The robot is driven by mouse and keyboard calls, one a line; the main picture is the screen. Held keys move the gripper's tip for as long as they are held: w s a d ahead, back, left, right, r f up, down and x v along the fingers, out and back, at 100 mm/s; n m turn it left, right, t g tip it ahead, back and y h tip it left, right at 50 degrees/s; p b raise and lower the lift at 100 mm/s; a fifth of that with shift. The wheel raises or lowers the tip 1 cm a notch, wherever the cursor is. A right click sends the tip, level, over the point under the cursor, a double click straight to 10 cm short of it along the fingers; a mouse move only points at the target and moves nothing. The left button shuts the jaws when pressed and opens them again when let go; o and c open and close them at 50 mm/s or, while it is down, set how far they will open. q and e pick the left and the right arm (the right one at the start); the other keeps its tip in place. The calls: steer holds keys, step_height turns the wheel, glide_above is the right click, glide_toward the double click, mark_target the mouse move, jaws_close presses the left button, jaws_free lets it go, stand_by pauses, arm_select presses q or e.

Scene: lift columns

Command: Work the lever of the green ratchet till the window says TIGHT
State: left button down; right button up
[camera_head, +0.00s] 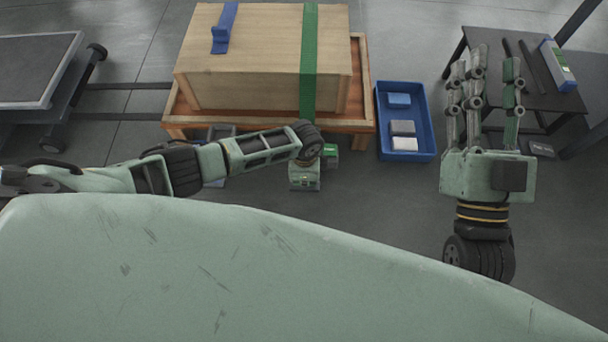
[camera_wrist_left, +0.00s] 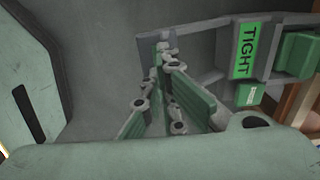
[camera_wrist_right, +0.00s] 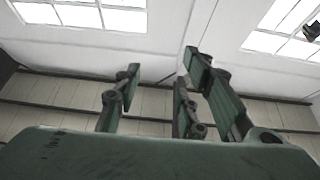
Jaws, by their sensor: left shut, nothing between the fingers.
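The green strap (camera_head: 309,60) runs over the wooden crate. The green ratchet (camera_head: 331,154) sits low at the crate's front, partly hidden behind my left wrist. In the left wrist view its window (camera_wrist_left: 247,50) is green and reads TIGHT. A grey bar (camera_wrist_left: 208,27) of the ratchet runs left from the window to my fingertips; I cannot tell whether they touch it. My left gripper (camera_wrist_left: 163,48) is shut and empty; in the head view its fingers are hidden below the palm. My right gripper (camera_head: 492,68) is open and empty, fingers pointing up.
The wooden crate (camera_head: 240,80) stands on an orange-brown pallet (camera_head: 362,90). A blue strap end (camera_head: 222,35) lies on it. A blue tray (camera_head: 423,110) with small blocks is right of it. A dark table (camera_head: 490,45) stands back right, a cart (camera_head: 35,75) left.

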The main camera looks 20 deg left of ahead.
arm_select(q)
steer(key=shift+r+p, duration=0.4)
steer(key=shift+r, duration=0.05)
steer(key=shift+r+p, duration=0.35)
arm_select(e)
step_height(320, 180, down, 8)
steer(key=w+g+h, duration=0.1)
steer(key=w+g, duration=0.1)
steer(key=g, duration=0.2)
steer(key=shift+d+r+h, duration=0.2)
steer(key=shift+d+h, duration=0.05)
steer(key=shift+h, duration=0.05)
